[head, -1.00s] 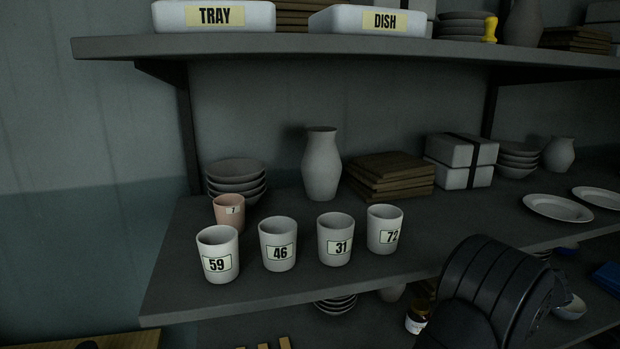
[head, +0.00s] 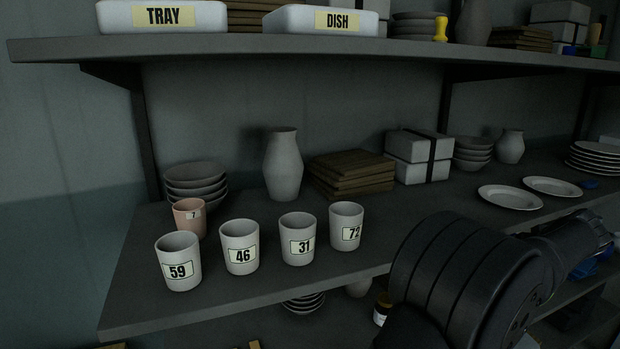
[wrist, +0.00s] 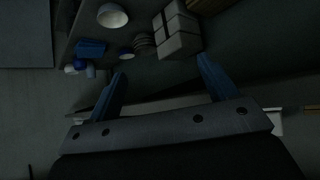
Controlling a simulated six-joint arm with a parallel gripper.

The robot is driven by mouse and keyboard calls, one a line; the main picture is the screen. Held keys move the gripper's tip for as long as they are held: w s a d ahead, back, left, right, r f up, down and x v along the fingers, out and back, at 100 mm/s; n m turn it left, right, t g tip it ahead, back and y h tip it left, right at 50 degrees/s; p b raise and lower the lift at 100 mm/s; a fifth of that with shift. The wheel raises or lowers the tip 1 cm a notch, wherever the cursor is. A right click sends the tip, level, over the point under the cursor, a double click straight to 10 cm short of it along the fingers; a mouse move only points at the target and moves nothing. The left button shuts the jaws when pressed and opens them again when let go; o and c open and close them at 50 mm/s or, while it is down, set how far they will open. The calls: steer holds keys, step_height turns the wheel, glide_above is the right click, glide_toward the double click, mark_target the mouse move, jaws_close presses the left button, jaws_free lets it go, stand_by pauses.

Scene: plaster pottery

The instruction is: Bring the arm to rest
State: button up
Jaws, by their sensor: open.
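My gripper (wrist: 160,85) shows in the wrist view with its two blue fingers spread wide and nothing between them. My dark arm fills the lower right of the head view, in front of the shelves, and the gripper's fingers cannot be made out there. Four labelled white cups stand in a row on the middle shelf: cup 59 (head: 178,262), cup 46 (head: 239,247), cup 31 (head: 297,239) and cup 72 (head: 346,226).
The middle shelf (head: 130,305) also holds stacked bowls (head: 194,182), a vase (head: 283,165), brown boards (head: 350,173), tied white blocks (head: 417,157) and plates (head: 511,198). Above are the TRAY mould (head: 163,16) and DISH mould (head: 321,20). A small jar (head: 381,309) sits below, near my arm.

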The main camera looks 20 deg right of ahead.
steer(key=s+a+r+m, duration=0.1)
steer(key=s+a+r, duration=0.1)
steer(key=s+r, duration=0.4)
steer(key=shift+s+a+r, duration=0.3)
steer(key=shift+a+r, duration=0.05)
steer(key=shift+r, duration=1)
